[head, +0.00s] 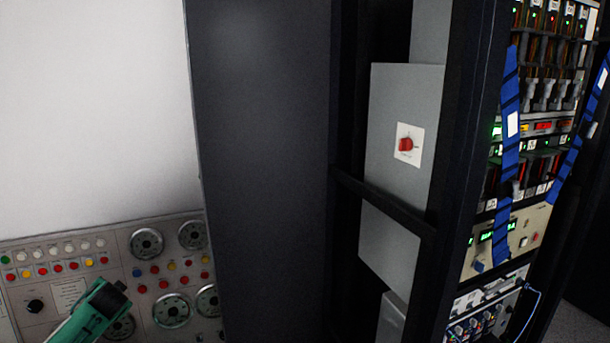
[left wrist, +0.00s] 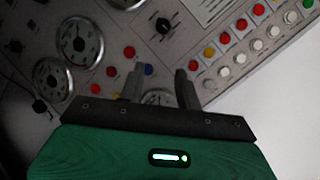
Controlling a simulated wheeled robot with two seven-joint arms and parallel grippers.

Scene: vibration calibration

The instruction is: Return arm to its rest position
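My left gripper (head: 118,288) is at the lower left of the head view, on a green arm end, in front of a grey control panel (head: 60,285). In the left wrist view the two dark fingers of my left gripper (left wrist: 160,72) stand apart with nothing held between them. The panel (left wrist: 205,50) fills much of that view, with round gauges, a black knob and rows of coloured buttons. How far the fingertips are from the panel cannot be told. My right gripper is in neither view.
A tall dark cabinet (head: 262,170) stands right of the panel. Its open frame holds a grey box (head: 400,100) with a red rotary switch (head: 406,144). An equipment rack (head: 515,210) with blue tape and cables is at the right. A bare white wall (head: 90,110) is above the panel.

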